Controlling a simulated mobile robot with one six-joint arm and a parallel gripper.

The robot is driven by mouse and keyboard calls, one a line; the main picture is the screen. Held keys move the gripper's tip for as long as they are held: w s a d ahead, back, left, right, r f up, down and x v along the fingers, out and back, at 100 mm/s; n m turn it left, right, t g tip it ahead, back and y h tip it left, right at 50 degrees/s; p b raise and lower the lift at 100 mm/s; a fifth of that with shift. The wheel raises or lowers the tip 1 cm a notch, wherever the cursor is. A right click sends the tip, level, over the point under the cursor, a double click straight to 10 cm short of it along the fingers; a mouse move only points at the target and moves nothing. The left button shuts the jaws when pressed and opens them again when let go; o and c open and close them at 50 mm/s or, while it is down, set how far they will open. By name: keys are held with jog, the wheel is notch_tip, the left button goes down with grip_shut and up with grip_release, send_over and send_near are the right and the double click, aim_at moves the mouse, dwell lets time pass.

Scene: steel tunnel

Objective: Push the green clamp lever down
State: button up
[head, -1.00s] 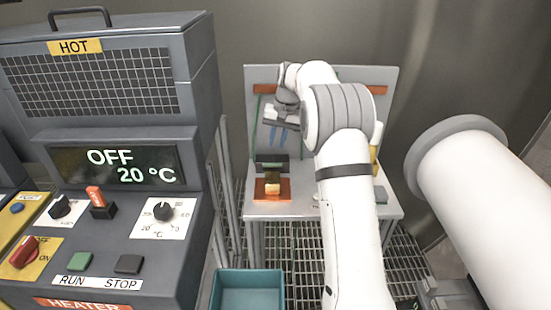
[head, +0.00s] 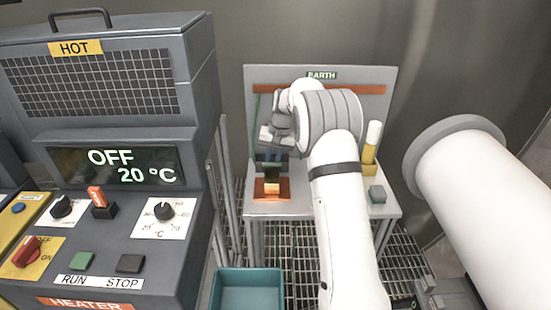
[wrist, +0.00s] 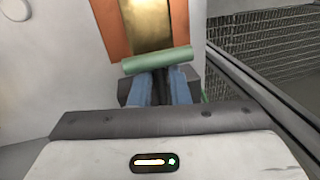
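The green clamp lever (wrist: 156,60) shows in the wrist view as a round bar lying across the front of a brass-coloured block (wrist: 146,25) on an orange base (wrist: 115,30). My gripper (wrist: 160,75) has its blue fingers just at the bar, with a narrow dark gap between them. I cannot tell whether they touch the bar. In the head view, my gripper (head: 269,157) is low over the clamp, above the orange base (head: 283,192) on the grey table. The lever is mostly hidden there.
A grey back panel marked EARTH (head: 322,76) stands behind the table (head: 310,208). A yellow-and-white cylinder (head: 371,145) and a grey block (head: 377,194) are at the right. A teal bin (head: 248,275) is in front; the heater cabinet (head: 120,190) is on the left.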

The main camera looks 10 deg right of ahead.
grip_shut()
jog(key=shift+f, duration=0.1)
jog(key=shift+f+t+b, duration=0.3)
jog(key=shift+t+b, duration=0.1)
jog(key=shift+b, duration=0.85)
jog(key=t+b, duration=0.1)
jog(key=b, duration=0.1)
jog(key=shift+f+b, duration=0.1)
jog(key=shift+b, duration=0.2)
jog(key=shift+s+t+h+b, duration=0.25)
jog(key=shift+t+b, duration=0.35)
jog(key=shift+b, duration=0.6)
jog(key=shift+w+r, duration=0.1)
jog(key=shift+r, duration=0.1)
jog(key=shift+o, duration=0.7)
grip_release()
jog(key=shift+f, duration=0.1)
